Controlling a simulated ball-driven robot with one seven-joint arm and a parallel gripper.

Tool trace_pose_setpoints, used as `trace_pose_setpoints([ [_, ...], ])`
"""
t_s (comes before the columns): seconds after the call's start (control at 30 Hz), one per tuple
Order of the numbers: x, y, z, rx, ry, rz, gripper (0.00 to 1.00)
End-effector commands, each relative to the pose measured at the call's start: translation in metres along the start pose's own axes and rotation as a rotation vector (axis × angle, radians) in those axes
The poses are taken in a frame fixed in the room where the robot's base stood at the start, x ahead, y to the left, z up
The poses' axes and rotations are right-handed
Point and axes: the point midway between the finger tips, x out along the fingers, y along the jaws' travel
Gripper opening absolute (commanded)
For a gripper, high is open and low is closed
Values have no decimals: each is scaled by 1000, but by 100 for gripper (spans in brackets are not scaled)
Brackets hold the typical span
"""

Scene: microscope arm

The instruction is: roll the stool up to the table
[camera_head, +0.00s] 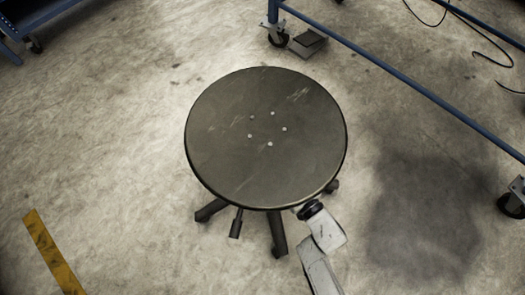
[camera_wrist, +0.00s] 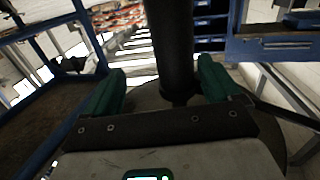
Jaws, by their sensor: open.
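The stool's round dark seat (camera_head: 265,140) fills the middle of the head view, with several bolt heads on top. Its dark legs (camera_head: 278,236) show below the seat's near edge; the rest of the base is hidden. My pale arm comes in from the lower right and ends at the seat's near edge, so my gripper is hidden there. In the wrist view my gripper (camera_wrist: 162,70) is open, with green fingers on either side of a dark post (camera_wrist: 172,40), apparently the stool's column. Contact with it is unclear. No tabletop is clearly identifiable in the head view.
A blue tubular frame (camera_head: 400,80) on casters (camera_head: 278,37) crosses the upper right, beyond the stool. Another blue frame (camera_head: 40,15) stands at the upper left. A yellow floor stripe (camera_head: 52,252) lies at the lower left. Concrete floor around the stool is clear; cables lie at the far right.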

Motion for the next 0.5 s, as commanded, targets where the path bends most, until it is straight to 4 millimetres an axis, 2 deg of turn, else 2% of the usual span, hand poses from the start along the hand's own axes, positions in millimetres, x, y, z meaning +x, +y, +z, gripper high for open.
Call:
trace_pose_setpoints([
  [0.1, -2, -13, 3, 13, 26, -45, 90],
  [0.23, 4, -16, 3, 15, 36, -56, 90],
  [0.37, 21, -17, 3, 14, 37, -57, 90],
  [0.5, 48, -19, 3, 13, 37, -57, 90],
])
